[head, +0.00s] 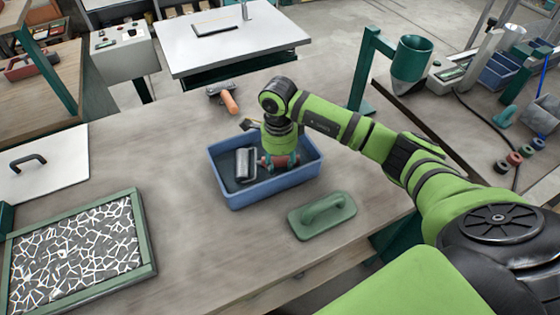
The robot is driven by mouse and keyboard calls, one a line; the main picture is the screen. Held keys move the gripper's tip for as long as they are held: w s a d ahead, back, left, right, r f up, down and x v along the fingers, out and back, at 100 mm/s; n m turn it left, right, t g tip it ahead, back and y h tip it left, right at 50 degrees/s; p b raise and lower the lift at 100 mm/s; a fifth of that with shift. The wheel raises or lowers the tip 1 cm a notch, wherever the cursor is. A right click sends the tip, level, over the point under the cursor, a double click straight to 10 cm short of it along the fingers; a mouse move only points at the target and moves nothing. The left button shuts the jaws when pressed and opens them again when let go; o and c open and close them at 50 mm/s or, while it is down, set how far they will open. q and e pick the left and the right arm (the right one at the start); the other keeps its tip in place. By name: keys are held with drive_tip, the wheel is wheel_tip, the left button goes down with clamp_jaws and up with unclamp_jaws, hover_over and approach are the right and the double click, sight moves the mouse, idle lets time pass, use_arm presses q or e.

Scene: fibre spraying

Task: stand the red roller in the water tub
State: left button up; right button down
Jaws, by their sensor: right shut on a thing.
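The blue water tub (262,198) stands on the grey worktable, right of the picture's middle line of tools. My right gripper (279,158) points straight down into the tub, inside its right half. It is shut on the red roller (281,163), which shows as a dull red piece low between the tub walls. The gripper hides part of the roller, and I cannot tell whether it touches the tub floor. A grey metal roller (245,165) is in the tub's left half, beside the red one. My left gripper is not in view.
A green float (322,215) lies right in front of the tub. An orange-handled tool (229,102) lies behind it. A green-framed panel (80,245) with white shards lies at the left. A green funnel stand (411,58) rises behind my right arm.

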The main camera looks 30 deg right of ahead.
sight(279, 160)
drive_tip(key=shift+f, duration=0.45)
drive_tip(key=c, duration=1.1)
unclamp_jaws()
drive_tip(key=shift+f, duration=0.15)
drive_tip(key=o, duration=0.4)
wheel_tip(279, 160, up, 11)
drive_tip(key=b, duration=0.4)
drive_tip(key=shift+w, duration=0.15)
drive_tip(key=shift+r, duration=0.7)
